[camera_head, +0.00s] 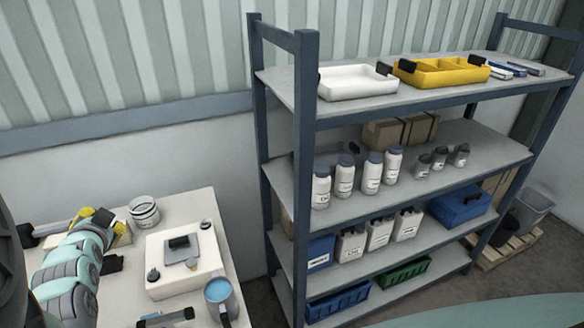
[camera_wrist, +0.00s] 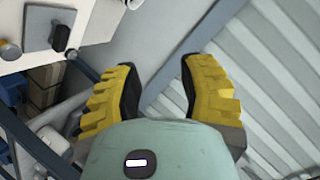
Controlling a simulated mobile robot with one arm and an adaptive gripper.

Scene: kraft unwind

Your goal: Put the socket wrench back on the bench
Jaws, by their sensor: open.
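My gripper (camera_head: 112,226) is above the back left of the white bench (camera_head: 188,205), partly hidden by my arm. In the wrist view, its two yellow fingers (camera_wrist: 165,90) are spread apart with nothing between them. I cannot pick out the socket wrench for certain in either view.
On the bench are a white box (camera_head: 163,284), a jar (camera_head: 144,212) and a blue-topped mug (camera_head: 220,295). Right of it stands a shelf unit (camera_head: 304,140) with a white tray (camera_head: 352,88), a yellow tray (camera_head: 440,74), bottles and bins. A corrugated wall (camera_head: 180,50) is behind.

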